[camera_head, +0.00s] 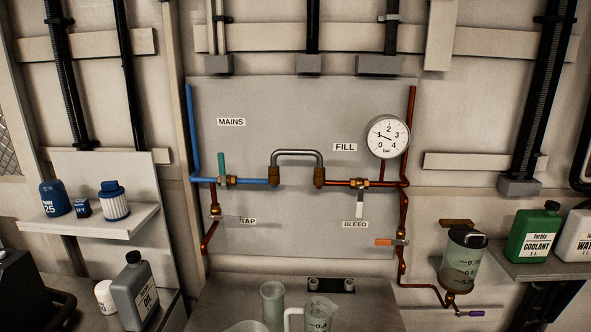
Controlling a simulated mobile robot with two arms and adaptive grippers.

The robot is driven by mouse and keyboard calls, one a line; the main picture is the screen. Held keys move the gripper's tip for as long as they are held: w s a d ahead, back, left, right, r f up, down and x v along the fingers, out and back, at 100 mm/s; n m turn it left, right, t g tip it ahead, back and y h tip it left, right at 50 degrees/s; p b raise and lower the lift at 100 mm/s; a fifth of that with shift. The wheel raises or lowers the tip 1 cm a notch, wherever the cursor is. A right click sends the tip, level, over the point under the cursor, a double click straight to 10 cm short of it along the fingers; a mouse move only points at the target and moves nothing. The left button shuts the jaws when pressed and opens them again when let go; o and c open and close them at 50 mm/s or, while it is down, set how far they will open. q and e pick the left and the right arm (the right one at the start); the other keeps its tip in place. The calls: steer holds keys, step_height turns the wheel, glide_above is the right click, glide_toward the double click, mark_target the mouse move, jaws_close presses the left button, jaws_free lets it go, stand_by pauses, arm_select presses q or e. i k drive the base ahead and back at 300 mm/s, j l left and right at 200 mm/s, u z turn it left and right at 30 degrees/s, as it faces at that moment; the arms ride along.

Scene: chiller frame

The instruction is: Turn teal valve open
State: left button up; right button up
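The handle is at right angles to the horizontal blue pipe (252,181) that runs through this valve. Nothing touches the handle and it is fully visible. Neither of my grippers shows in the head view.
A pressure gauge (387,136) and a grey bridging hose (297,153) sit to the right. A pale-handled valve (359,203) and an orange-handled valve (386,242) are there too. A left shelf (90,222) holds blue items. Measuring jugs (318,315) stand below.

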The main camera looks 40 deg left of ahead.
mark_target(220, 156)
steer(key=u, duration=1.8)
